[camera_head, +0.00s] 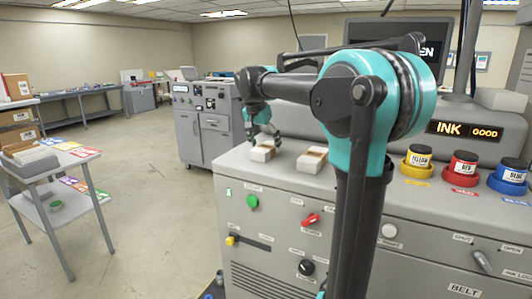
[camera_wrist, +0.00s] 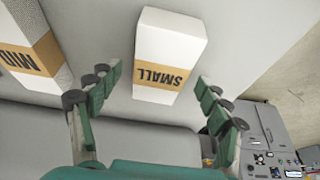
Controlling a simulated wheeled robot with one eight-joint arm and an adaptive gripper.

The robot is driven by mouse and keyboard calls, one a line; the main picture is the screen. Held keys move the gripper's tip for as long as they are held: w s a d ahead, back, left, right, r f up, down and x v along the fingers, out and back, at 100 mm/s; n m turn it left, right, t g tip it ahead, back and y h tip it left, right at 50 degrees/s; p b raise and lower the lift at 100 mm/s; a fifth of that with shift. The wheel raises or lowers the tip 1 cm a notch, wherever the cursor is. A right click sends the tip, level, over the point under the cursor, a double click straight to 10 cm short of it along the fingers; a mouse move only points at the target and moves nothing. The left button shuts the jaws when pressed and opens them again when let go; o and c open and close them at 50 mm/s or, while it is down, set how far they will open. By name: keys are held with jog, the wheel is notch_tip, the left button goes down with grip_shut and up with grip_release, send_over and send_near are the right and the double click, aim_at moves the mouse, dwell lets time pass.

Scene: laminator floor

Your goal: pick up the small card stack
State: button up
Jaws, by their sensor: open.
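The small card stack (camera_wrist: 171,50) is a white block with a tan band reading SMALL. In the wrist view it lies just ahead of and between the fingers of my gripper (camera_wrist: 158,82), which are spread open and empty. In the head view the stack (camera_head: 262,154) sits on the grey machine top near its left front edge. My gripper (camera_head: 262,137) is right above it, pointing down. I cannot tell whether the fingertips touch it.
A second banded stack, marked MID (camera_wrist: 28,45), lies beside the small one; it also shows in the head view (camera_head: 312,160). Yellow (camera_head: 418,158), red (camera_head: 462,167) and blue (camera_head: 511,175) ink pots stand at the right. A side table (camera_head: 38,190) stands left across open floor.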

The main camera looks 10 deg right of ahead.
jog(key=shift+x, duration=1.1)
jog(key=c, duration=1.4)
